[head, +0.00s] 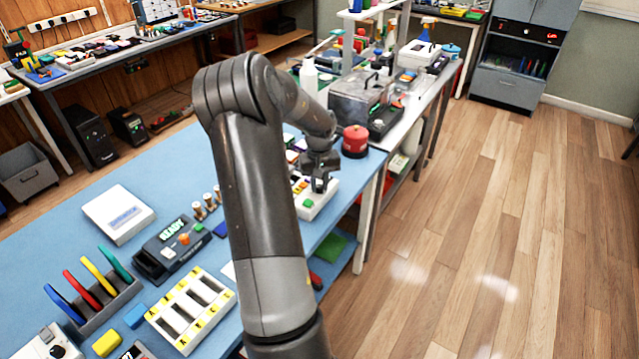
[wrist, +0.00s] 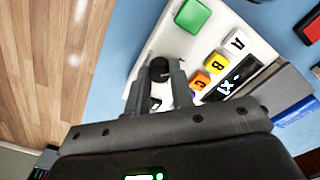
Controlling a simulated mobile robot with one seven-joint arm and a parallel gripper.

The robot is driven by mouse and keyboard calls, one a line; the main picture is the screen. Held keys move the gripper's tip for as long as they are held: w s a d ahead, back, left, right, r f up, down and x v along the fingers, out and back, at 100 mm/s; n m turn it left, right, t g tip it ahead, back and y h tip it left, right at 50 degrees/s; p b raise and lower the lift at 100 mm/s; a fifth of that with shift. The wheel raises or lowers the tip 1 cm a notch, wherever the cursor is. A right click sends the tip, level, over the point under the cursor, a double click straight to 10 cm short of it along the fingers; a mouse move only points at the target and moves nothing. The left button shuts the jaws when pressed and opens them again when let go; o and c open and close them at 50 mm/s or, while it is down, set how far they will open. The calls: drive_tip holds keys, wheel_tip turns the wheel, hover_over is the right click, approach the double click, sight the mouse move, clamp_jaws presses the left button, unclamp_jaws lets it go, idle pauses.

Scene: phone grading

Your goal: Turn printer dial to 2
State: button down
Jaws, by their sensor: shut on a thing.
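The white label printer (wrist: 225,35) fills the middle of the wrist view. It has a green button (wrist: 193,18), lettered buttons A, B and C, and a small dark display (wrist: 238,78) that seems to read x1. Its black dial (wrist: 159,67) sits between the fingers of my gripper (wrist: 161,75), which is shut on it. The fingers hide the dial's sides and any marks around it. In the head view, the printer (head: 312,206) is at the bench's right edge, with my gripper (head: 320,184) down on it and my arm covering part of it.
To the left on the blue bench (head: 60,235) are a scanner reading READY (head: 170,246), a lettered tray (head: 190,310) and a rack of coloured cards (head: 105,308). The wooden floor on the right is clear.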

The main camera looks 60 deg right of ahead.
sight(319, 187)
drive_tip(key=shift+m, duration=0.3)
drive_tip(key=m, duration=0.4)
drive_tip(key=shift+m, duration=2)
drive_tip(key=c, duration=1.3)
unclamp_jaws()
drive_tip(key=shift+o, duration=0.2)
wheel_tip(319, 187, up, 11)
drive_tip(key=shift+a, duration=0.1)
